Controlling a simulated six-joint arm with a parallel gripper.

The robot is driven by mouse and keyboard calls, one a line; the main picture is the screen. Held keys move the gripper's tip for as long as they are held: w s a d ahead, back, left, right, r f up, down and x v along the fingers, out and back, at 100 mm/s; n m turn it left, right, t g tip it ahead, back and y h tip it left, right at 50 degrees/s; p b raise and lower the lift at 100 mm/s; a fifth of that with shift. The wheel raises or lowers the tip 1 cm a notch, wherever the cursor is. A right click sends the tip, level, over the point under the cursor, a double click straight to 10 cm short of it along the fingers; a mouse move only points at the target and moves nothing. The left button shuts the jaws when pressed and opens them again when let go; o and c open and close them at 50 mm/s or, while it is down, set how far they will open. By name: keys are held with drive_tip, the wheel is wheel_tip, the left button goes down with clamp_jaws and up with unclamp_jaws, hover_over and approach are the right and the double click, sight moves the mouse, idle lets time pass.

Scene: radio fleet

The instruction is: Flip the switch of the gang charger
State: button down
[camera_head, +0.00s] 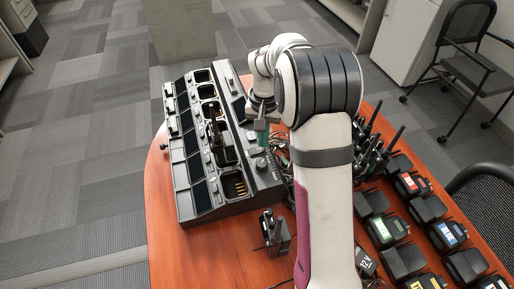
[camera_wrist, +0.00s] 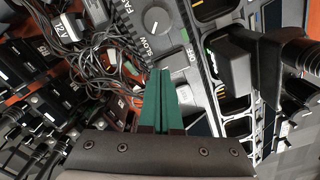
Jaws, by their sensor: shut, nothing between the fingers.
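The gang charger (camera_head: 211,205) is a long grey-black unit with a row of charging pockets, standing on the wooden table in the head view. Its control strip fills the upper middle of the wrist view, with a round dial (camera_wrist: 156,19) between FAST and SLOW marks and an OFF label (camera_wrist: 190,54) beside it. My gripper (camera_wrist: 160,72) has green fingers pressed together, empty, with tips over the control strip just below the dial. In the head view my gripper (camera_head: 262,137) is over the charger's right side. I cannot make out the switch lever; the fingers may hide it.
A radio (camera_head: 217,133) stands in a charger pocket. Loose cables (camera_wrist: 100,62) lie beside the charger. Several radios (camera_head: 374,143) and battery packs (camera_head: 428,208) crowd the table's right side. A small black device (camera_head: 274,232) stands in front. Bare table (camera_head: 215,262) shows at front left.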

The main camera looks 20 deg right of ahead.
drive_tip(key=shift+f, duration=0.5)
drive_tip(key=shift+r, duration=3.5)
drive_tip(key=s+a+r+y, duration=0.1)
drive_tip(key=s+a+r, duration=0.2)
drive_tip(key=s, duration=0.5)
drive_tip(key=s+a+r, duration=0.3)
drive_tip(key=s, duration=0.4)
drive_tip(key=s+a+f, duration=0.1)
drive_tip(key=s+a, duration=0.1)
drive_tip(key=s, duration=0.6)
drive_tip(key=s+a+f, duration=0.2)
drive_tip(key=s, duration=0.6)
drive_tip(key=shift+a+y, duration=0.15)
drive_tip(key=shift+y, duration=0.25)
